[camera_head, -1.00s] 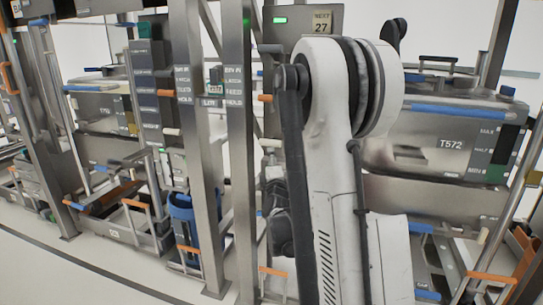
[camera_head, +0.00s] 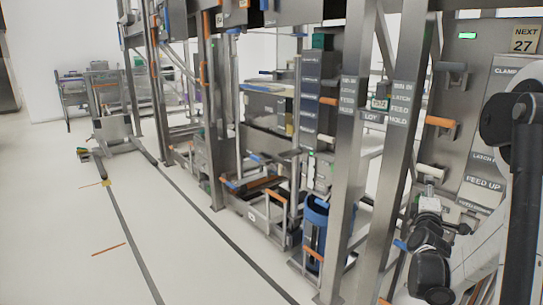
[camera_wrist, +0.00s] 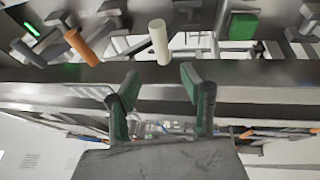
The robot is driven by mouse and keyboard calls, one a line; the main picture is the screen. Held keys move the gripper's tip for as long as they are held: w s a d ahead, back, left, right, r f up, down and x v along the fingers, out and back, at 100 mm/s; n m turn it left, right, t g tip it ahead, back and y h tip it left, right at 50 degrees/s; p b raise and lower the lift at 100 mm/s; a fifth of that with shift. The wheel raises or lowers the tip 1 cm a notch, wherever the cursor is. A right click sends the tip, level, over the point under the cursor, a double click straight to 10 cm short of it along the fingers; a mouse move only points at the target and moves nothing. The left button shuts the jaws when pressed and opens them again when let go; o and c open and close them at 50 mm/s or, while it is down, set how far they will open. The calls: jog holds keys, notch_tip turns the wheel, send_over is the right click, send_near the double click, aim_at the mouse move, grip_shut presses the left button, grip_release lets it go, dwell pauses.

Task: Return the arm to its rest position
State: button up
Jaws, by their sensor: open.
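My gripper (camera_wrist: 160,92) shows in the wrist view with its two green-padded fingers spread apart. Nothing is between them. Beyond the fingertips is a metal panel with an orange handle (camera_wrist: 80,46) and a white handle (camera_wrist: 159,41); the fingers look apart from both, though the depth is hard to judge. In the head view my white and black arm stands at the right edge, partly cut off. Its lower links reach in front of the panel marked FEED UP (camera_head: 485,183). I cannot make out the fingers clearly there.
Steel posts (camera_head: 352,150) stand just left of my arm. A blue bin (camera_head: 315,222) stands low behind them. In the wrist view a green block (camera_wrist: 243,26) and a metal beam (camera_wrist: 260,75) are near the gripper. The pale floor (camera_head: 60,220) at the left is open.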

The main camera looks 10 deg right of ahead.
jog(key=s+a+r+m+g+y+p, duration=0.1)
jog(key=s+a+r+y+p, duration=0.15)
jog(key=a, duration=0.55)
jog(key=s+a+r+m+g+y+p, duration=0.1)
jog(key=a+r+m+y, duration=0.2)
jog(key=a, duration=0.6)
jog(key=s+a+r+g+y+p, duration=0.1)
jog(key=a+r+y, duration=0.25)
jog(key=a, duration=0.45)
jog(key=s+a+f+m+g+y+p, duration=0.1)
jog(key=s+a, duration=0.5)
jog(key=s, duration=0.6)
jog(key=s+a+f+m+g+y+p, duration=0.1)
jog(key=s+a+m+g+p, duration=0.3)
jog(key=s, duration=0.8)
jog(key=a+m+g, duration=0.1)
jog(key=a+m, duration=0.1)
jog(key=a, duration=0.1)
jog(key=shift+s+a+f+m, duration=0.2)
jog(key=shift+s+f+m, duration=0.1)
jog(key=shift+f+m, duration=0.1)
